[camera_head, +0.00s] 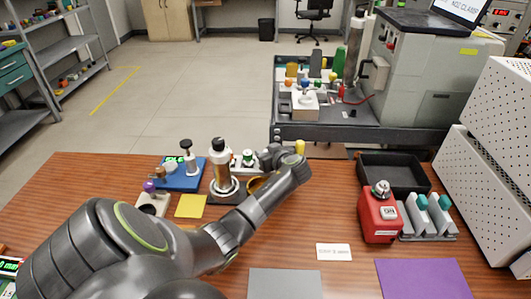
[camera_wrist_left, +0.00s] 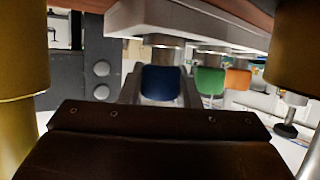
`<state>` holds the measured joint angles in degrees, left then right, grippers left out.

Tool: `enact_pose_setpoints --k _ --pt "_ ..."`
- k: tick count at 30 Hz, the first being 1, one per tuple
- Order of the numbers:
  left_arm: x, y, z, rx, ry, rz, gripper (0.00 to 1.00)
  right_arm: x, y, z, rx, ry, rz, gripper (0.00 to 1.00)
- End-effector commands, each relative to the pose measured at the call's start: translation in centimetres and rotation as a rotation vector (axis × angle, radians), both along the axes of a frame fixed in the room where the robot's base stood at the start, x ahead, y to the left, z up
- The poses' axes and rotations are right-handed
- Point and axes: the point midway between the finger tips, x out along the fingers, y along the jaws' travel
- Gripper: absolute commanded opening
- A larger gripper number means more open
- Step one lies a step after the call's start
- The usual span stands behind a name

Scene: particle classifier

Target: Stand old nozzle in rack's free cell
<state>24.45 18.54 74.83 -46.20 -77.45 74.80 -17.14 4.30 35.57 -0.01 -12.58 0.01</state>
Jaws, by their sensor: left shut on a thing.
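My left gripper (camera_head: 270,157) reaches over the wooden table to a small white rack (camera_head: 237,163), which it partly hides. A green-topped piece (camera_head: 248,154) stands there beside the gripper. In the left wrist view the picture is upside down. There, the gripper's grey fingers (camera_wrist_left: 160,90) are shut on a blue-topped nozzle (camera_wrist_left: 161,83). Its metal stem meets the pale rack plate (camera_wrist_left: 190,22); how deep it sits cannot be told. A green-topped piece (camera_wrist_left: 209,81) and an orange-topped piece (camera_wrist_left: 238,78) stand in line beside it. My right gripper is out of view.
A metal cylinder stand (camera_head: 222,170), a blue tray (camera_head: 182,177) and a yellow square (camera_head: 191,206) are left of the gripper. A black bin (camera_head: 393,170), a red device (camera_head: 380,218) and a grey holder with teal tops (camera_head: 428,222) are right.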

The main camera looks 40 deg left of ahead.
Motion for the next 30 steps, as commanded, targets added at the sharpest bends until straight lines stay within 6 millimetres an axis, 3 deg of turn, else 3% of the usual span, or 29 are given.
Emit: enact_pose_setpoints --k 2,3,5,17,30 --pt "0.0 0.0 -0.2 0.001 0.0 0.0 0.04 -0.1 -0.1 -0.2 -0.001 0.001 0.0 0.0" --pt "0.0 0.0 -0.1 0.0 0.0 0.0 0.33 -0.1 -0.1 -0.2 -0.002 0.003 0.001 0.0" --pt "0.0 0.0 -0.1 0.0 0.0 0.0 0.38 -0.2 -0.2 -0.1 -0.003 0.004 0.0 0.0" --pt "-0.1 -0.7 0.3 -0.001 -0.002 -0.002 0.38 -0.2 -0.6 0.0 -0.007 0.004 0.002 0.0" --pt "-2.7 -8.1 3.4 -0.004 -0.003 -0.002 0.38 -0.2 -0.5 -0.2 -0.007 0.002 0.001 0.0"
